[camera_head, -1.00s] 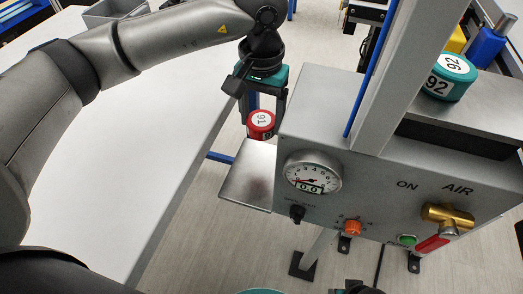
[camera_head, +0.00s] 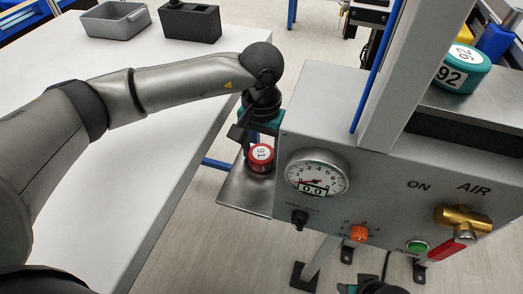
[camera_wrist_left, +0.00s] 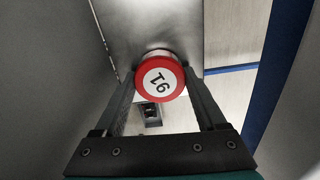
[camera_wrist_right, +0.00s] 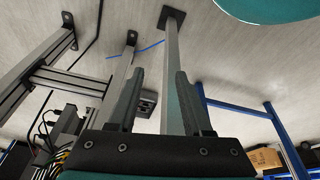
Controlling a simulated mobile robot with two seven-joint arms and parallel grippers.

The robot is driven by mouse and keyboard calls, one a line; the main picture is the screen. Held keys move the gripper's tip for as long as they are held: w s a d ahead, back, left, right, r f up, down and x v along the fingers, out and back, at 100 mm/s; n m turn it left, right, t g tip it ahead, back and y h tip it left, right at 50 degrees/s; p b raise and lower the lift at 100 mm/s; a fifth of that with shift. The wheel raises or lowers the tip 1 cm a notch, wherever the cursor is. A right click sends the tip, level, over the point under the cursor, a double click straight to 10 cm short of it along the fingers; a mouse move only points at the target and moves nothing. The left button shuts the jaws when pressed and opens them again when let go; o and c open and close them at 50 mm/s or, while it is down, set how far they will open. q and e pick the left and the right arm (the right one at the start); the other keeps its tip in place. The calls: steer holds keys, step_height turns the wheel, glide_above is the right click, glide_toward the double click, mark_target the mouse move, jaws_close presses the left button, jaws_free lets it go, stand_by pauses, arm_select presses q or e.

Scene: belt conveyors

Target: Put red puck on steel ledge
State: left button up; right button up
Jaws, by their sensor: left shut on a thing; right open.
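The steel ledge (camera_head: 240,192) juts out from the left side of the grey machine box, and the puck is at the ledge's far part. I cannot tell whether the puck's underside touches the ledge. In the left wrist view the ledge (camera_wrist_left: 150,22) lies behind the puck. My right gripper (camera_wrist_right: 152,95) is open and empty, over the floor near a machine leg.
A teal puck (camera_head: 462,68) marked 92 sits on top. A white table (camera_head: 130,180) at left holds a grey tray (camera_head: 115,19) and black block (camera_head: 190,21).

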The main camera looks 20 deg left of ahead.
mark_target(262, 153)
arm_select(q)
steer(key=shift+f, duration=0.1)
steer(key=o, duration=1.4)
steer(key=shift+c, duration=0.2)
arm_select(e)
steer(key=shift+w+r, duration=0.1)
steer(key=shift+r, duration=0.15)
arm_select(q)
steer(key=shift+r, duration=0.2)
step_height(262, 153, up, 12)
steer(key=p, duration=0.4)
arm_select(e)
steer(key=s+d+f+g, duration=0.1)
steer(key=s+f, duration=0.3)
steer(key=f, duration=0.4)
steer(key=shift+d, duration=0.1)
